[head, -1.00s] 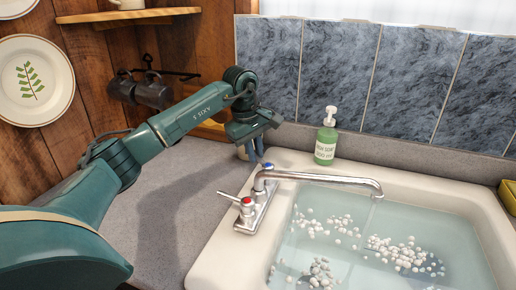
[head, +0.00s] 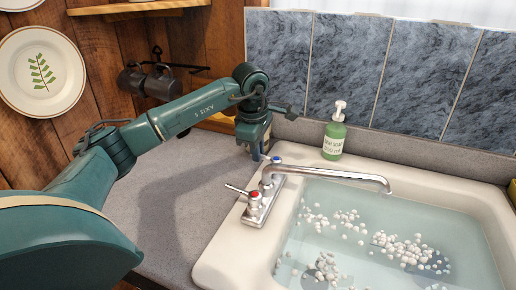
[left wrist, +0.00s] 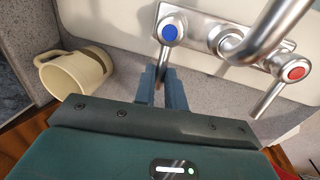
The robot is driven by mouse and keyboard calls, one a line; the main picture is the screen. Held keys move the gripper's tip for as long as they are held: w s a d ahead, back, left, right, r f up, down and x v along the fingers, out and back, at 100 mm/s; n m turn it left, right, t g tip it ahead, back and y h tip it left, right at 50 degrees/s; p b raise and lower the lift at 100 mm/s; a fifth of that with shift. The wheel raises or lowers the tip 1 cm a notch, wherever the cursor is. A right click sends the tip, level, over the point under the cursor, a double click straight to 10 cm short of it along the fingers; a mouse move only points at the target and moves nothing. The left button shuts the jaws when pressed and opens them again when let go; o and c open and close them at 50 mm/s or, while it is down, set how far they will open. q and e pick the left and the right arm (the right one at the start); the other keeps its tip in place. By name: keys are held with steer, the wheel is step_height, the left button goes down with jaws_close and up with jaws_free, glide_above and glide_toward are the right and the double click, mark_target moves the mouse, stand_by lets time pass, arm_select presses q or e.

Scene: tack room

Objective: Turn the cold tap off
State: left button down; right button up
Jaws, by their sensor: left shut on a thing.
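The cold tap has a blue-marked knob (left wrist: 170,31) with a metal lever (left wrist: 163,68), and its blue cap also shows in the head view (head: 277,160). My left gripper (left wrist: 163,84) is shut on this lever, with one finger on each side of it. In the head view my left gripper (head: 258,153) reaches down behind the faucet, and its fingers partly hide the lever. The chrome spout (head: 335,177) points right over the basin. I cannot tell whether water runs from it. My right gripper is not in view.
The hot tap (head: 253,197) has a red mark and stands nearer on the same plate. The white sink (head: 225,255) holds water with several pale floating bits. A green soap bottle (head: 334,138) stands behind the sink. A cream mug (left wrist: 75,73) is close to my left gripper.

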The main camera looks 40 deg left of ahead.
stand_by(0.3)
arm_select(q)
steer(key=c, duration=1.5)
jaws_free()
steer(key=shift+o, duration=0.2)
steer(key=shift+r, duration=0.15)
step_height(320, 180, up, 13)
steer(key=s, duration=0.2)
steer(key=shift+s+d+b, duration=0.25)
steer(key=shift+b, duration=0.2)
steer(key=shift+f, duration=0.2)
